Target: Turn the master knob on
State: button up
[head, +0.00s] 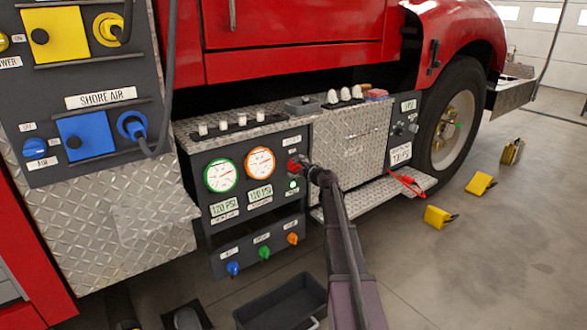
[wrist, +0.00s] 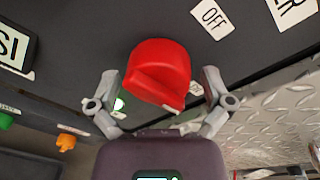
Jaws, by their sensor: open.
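The red master knob (wrist: 157,70) is on the dark pump panel, large in the wrist view. Its raised grip ridge runs slightly slanted, with a small pale mark near its lower right end. An "OFF" label (wrist: 211,17) sits above right of it. My gripper (wrist: 159,86) is open, with one finger on each side of the knob's lower part and a visible gap at least on the left. I cannot tell whether the right finger touches. In the head view the knob (head: 293,165) is partly hidden by my gripper (head: 303,168).
Two gauges (head: 221,175) are left of the knob. A lit green lamp (head: 293,184) sits below it. Blue, green and orange drain knobs (head: 264,252) are lower down. A diamond-plate box (head: 352,140) stands right of the panel. A black bin (head: 283,300) is on the floor below.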

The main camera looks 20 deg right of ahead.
jog(key=shift+n, duration=0.3)
jog(key=n, duration=0.3)
jog(key=n+h, duration=0.1)
jog(key=n, duration=0.3)
jog(key=shift+a+n+t+b, duration=0.1)
jog(key=shift+n+t+b, duration=0.2)
jog(key=shift+b, duration=0.05)
jog(key=shift+f+n+b, duration=0.1)
jog(key=shift+n+b, duration=0.25)
jog(key=shift+n, duration=1.75)
jog(key=shift+n+t+h+b, duration=0.3)
jog(key=shift+n+t+b, duration=0.15)
jog(key=shift+n, duration=1.75)
jog(key=s+d, duration=0.1)
jog(key=s, duration=1.3)
jog(key=s+a+r+n+g+y+p, duration=0.1)
jog(key=s+a+r+n+g+p, duration=0.1)
jog(key=a+p, duration=0.3)
jog(key=s+a+r+n+g+y+p, duration=0.2)
jog(key=a+p, duration=0.4)
jog(key=a, duration=0.3)
jog(key=s+a+r+n+g+y+p, duration=0.1)
jog(key=s+a+r+n+g+p, duration=0.1)
jog(key=a+p, duration=0.4)
jog(key=shift+s+a+r+n+g+y, duration=0.35)
jog(key=shift+s+a+r+g, duration=0.2)
jog(key=shift+a+g, duration=0.45)
